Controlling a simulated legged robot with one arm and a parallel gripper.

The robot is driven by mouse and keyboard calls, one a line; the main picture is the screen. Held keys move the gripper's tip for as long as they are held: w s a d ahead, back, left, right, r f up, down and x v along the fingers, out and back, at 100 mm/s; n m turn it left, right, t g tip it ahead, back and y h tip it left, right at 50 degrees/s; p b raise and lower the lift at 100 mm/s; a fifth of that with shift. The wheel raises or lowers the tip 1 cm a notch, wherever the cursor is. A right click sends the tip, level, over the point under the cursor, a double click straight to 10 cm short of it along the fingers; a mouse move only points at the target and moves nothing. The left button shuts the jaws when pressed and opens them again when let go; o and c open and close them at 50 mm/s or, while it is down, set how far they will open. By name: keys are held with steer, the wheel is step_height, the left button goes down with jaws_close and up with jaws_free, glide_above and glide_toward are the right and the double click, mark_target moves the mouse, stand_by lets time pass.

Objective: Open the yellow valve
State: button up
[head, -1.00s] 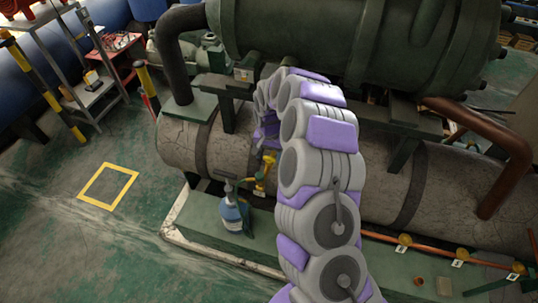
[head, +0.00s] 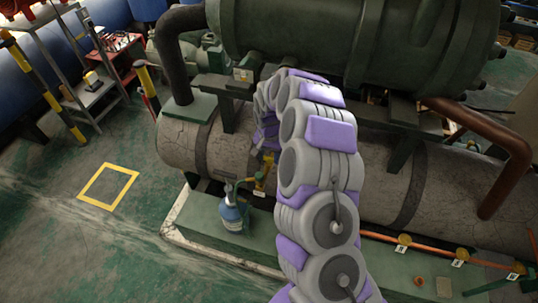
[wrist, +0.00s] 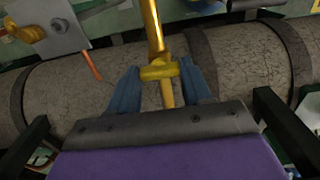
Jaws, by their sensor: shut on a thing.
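In the wrist view, a yellow crosspiece (wrist: 159,72) on a yellow stem sits between the blue fingers of my gripper (wrist: 161,80). My gripper is shut on this yellow part; the finger contact is partly hard to see. In the head view my arm covers most of the gripper.
A large stone-textured pipe (head: 385,190) runs behind the valve, under a dark green tank (head: 300,40). Copper piping with yellow fittings (head: 404,240) lies along the base to the right. Open floor with a yellow square (head: 108,186) is at the left.

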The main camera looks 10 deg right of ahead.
steer(key=shift+n, duration=0.4)
steer(key=n, duration=0.6)
steer(key=shift+n, duration=0.3)
steer(key=n, duration=0.3)
steer(key=shift+w+n+b, duration=0.1)
steer(key=shift+n+b, duration=0.2)
steer(key=shift+n, duration=2.2)
steer(key=shift+r, duration=0.1)
steer(key=o, duration=1.1)
steer(key=shift+c, duration=0.2)
